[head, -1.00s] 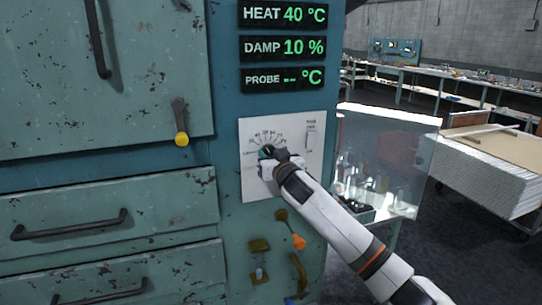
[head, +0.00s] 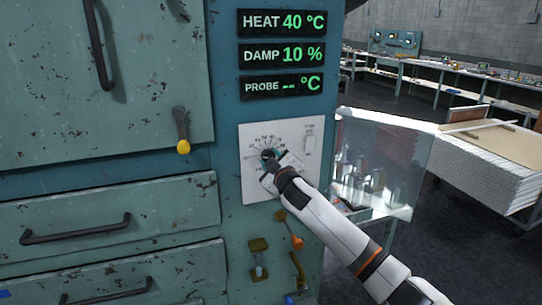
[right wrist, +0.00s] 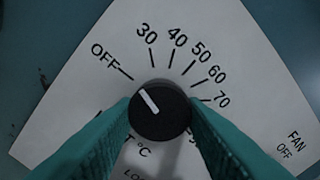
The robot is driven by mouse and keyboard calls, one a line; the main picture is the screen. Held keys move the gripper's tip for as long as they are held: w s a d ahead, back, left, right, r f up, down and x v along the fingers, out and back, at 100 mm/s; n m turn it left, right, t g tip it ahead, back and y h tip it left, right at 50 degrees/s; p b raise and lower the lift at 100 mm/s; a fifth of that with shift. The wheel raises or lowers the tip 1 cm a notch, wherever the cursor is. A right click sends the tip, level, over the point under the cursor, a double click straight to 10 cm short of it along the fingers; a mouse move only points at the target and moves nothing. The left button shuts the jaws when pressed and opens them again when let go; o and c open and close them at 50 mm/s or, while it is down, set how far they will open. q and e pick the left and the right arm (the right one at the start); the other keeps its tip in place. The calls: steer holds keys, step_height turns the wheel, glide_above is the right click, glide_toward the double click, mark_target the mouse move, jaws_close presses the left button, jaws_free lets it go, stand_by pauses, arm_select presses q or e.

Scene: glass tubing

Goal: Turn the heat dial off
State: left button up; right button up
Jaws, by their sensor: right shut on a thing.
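The heat dial is a round black knob with a white pointer line (right wrist: 160,110) on a white panel (head: 249,187). In the right wrist view its pointer slants up and left, close to the OFF mark and on the 30 side of it. My right gripper (right wrist: 163,118) is shut on the dial, with a teal finger on either side of the knob. In the head view the right gripper (head: 270,158) covers much of the dial. The heat display (head: 284,20) reads 40 °C. My left gripper is not in view.
A fan switch (head: 310,145) sits at the panel's upper right. Below the panel are an orange-tipped lever (head: 296,240) and a brass latch (head: 258,258). A clear glass-like door (head: 385,160) stands to the right. A yellow-tipped handle (head: 182,135) is on the left.

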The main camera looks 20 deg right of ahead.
steer(key=shift+n+p, duration=0.6)
steer(key=shift+n, duration=1)
steer(key=o, duration=1)
steer(key=shift+s, duration=0.15)
steer(key=shift+s+d+b, duration=0.15)
steer(key=shift+s+b, duration=0.45)
steer(key=shift+s, duration=2.35)
steer(key=shift+s+d+b, duration=0.1)
steer(key=shift+s+b, duration=0.5)
steer(key=shift+s, duration=2.35)
